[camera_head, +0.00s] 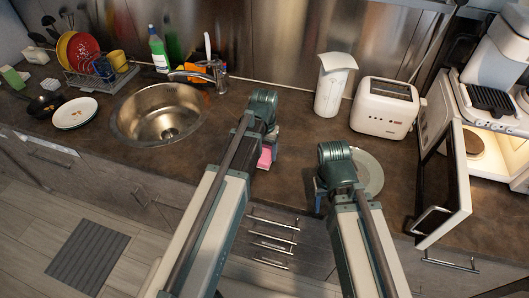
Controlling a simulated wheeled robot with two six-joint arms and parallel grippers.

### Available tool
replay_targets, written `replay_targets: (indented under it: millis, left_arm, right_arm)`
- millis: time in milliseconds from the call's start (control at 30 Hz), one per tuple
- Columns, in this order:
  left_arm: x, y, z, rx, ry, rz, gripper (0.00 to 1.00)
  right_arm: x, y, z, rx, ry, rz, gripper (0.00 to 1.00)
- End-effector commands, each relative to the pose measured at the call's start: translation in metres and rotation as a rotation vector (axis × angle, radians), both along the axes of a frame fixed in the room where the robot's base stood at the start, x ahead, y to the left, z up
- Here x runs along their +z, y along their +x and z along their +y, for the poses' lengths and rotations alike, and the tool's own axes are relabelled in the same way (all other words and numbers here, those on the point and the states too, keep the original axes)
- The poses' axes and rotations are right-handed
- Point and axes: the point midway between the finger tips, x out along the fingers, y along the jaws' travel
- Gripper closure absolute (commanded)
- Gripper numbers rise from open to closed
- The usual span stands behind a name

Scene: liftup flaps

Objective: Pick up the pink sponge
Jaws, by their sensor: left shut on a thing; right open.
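The pink sponge (265,157) shows just below the wrist of my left arm, near the front edge of the dark countertop (295,150). My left gripper (266,148) is shut on the sponge; its fingers are mostly hidden behind the wrist. I cannot tell whether the sponge touches the counter. My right gripper (320,198) is open, at the counter's front edge beside a grey plate (370,172). The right arm's wrist partly covers the plate.
A sink (160,112) with a faucet (212,72) lies to the left. An open microwave door (443,185) juts out at right. Counter between sink and pitcher is mostly clear.

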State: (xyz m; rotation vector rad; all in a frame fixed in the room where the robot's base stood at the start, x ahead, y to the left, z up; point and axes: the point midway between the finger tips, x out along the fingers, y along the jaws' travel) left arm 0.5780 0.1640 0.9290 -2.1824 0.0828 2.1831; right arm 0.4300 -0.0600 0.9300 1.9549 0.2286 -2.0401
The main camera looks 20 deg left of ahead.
Motion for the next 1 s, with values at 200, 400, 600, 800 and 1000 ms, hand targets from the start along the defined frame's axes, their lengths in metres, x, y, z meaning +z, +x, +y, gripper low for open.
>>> replay_targets:
  millis: [200, 400, 600, 800, 1000]
  left_arm:
    - [0.019, -0.018, -0.012, -0.003, 0.000, 0.000, 0.84]
    - [0.024, -0.058, -0.042, -0.004, 0.000, 0.000, 0.84]
    - [0.028, -0.094, -0.072, -0.005, 0.000, 0.000, 0.84]
    - [0.030, -0.115, -0.091, -0.003, 0.000, 0.000, 0.84]
    - [0.031, -0.124, -0.099, -0.001, 0.000, 0.000, 0.84]
  right_arm:
    - [0.019, 0.000, 0.000, 0.000, 0.000, 0.000, 0.50]
    - [0.023, 0.000, 0.000, 0.000, 0.000, 0.000, 0.50]
    - [0.028, 0.000, 0.000, 0.000, 0.000, 0.000, 0.50]
    - [0.030, 0.000, 0.000, 0.000, 0.000, 0.000, 0.50]
    - [0.031, 0.000, 0.000, 0.000, 0.000, 0.000, 0.50]
